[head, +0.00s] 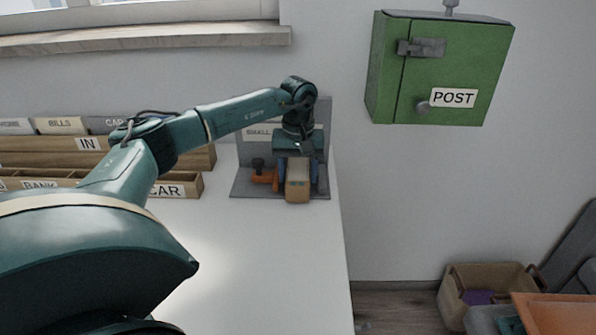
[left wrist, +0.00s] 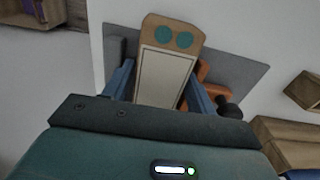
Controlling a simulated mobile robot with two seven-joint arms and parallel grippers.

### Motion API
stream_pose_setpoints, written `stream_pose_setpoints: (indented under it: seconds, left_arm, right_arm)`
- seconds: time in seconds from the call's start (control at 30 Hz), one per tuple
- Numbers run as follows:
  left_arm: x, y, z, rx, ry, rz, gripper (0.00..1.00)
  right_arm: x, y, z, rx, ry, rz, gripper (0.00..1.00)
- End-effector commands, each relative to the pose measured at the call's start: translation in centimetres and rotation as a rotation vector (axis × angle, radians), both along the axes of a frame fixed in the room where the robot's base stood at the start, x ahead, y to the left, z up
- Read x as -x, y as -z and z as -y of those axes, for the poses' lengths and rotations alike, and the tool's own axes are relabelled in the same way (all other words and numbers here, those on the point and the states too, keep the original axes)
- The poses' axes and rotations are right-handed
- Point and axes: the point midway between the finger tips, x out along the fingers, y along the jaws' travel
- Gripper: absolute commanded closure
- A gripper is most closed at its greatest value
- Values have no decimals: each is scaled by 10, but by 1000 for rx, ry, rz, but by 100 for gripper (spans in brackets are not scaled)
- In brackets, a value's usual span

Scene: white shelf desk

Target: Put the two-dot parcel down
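The two-dot parcel (head: 297,182) is a small brown box. In the left wrist view its face (left wrist: 165,75) shows two green dots above a pale panel. My left gripper (head: 298,176) is at the desk's far right corner, with one blue finger on each side of the parcel. The fingers look closed against its sides. The parcel is over the grey plate (head: 240,190), which has an upright back with a partly hidden label. I cannot tell whether the parcel touches the plate. My right gripper is out of view.
An orange piece (head: 262,178) with a dark knob stands on the plate, close left of the parcel. Wooden labelled trays (head: 190,186) line the desk's left. The white desktop (head: 270,260) in front is clear. A green POST box (head: 455,70) hangs on the wall.

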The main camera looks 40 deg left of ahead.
Motion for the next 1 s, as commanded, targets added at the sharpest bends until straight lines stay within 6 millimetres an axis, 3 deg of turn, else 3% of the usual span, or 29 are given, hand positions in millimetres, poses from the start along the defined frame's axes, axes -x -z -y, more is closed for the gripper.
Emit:
stream_pose_setpoints:
  seconds: [0.37,0.8,1.0]
  left_arm:
    - [0,-10,0,0,0,1,41]
    - [-1,-98,0,0,1,3,41]
    - [-1,-120,0,0,0,1,41]
  right_arm:
    - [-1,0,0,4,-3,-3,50]
    - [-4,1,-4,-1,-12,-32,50]
    - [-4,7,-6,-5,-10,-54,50]
